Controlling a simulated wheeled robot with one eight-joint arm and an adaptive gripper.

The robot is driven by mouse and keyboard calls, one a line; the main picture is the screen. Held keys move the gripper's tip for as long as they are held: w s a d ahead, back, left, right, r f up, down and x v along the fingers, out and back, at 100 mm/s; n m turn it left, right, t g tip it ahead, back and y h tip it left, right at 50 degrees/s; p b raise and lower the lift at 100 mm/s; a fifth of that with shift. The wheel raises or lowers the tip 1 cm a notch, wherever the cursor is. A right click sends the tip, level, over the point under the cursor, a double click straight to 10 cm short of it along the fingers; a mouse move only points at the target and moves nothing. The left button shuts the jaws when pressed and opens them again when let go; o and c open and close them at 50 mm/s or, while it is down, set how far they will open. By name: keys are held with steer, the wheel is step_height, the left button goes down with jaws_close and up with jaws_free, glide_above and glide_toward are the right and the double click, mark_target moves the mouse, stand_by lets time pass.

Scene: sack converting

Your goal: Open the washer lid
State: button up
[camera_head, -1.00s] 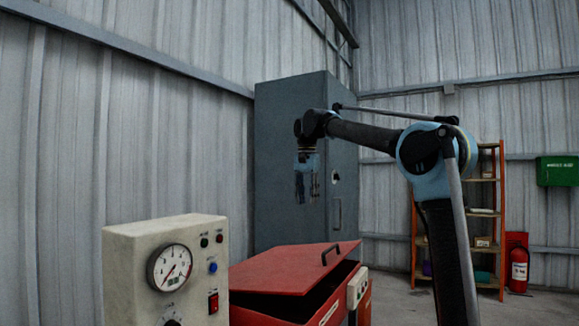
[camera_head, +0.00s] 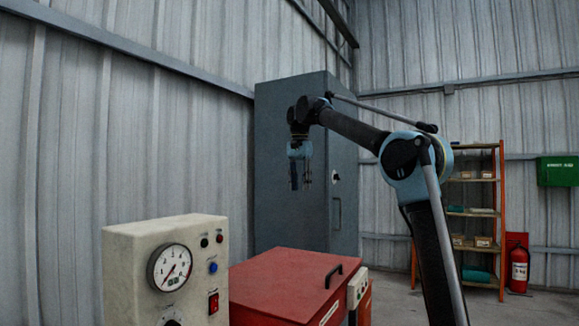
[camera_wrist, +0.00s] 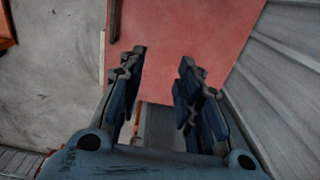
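The washer is a red box, and its red lid (camera_head: 285,283) lies down flat on it in the head view, with no gap visible at the front edge. A dark bar handle (camera_head: 333,276) stands on the lid near its right edge. The lid also fills the upper middle of the wrist view (camera_wrist: 190,45), with the handle (camera_wrist: 114,20) at upper left. My gripper (camera_head: 300,186) hangs fingers down, well above the lid and apart from it. In the wrist view its two fingers (camera_wrist: 162,62) are spread with nothing between them.
A beige control box (camera_head: 190,245) with a gauge stands left of the washer. A tall grey cabinet (camera_head: 290,110) stands behind. An orange shelf (camera_head: 502,200) and a fire extinguisher (camera_head: 519,270) are at the right rear. Floor right of the washer is open.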

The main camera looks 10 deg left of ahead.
steer(key=w+a+r, duration=0.1)
steer(key=a+r, duration=0.3)
steer(key=r, duration=0.3)
steer(key=shift+w+a+r, duration=0.2)
steer(key=shift+a+r, duration=0.1)
steer(key=shift+r, duration=0.05)
stand_by(0.6)
stand_by(0.6)
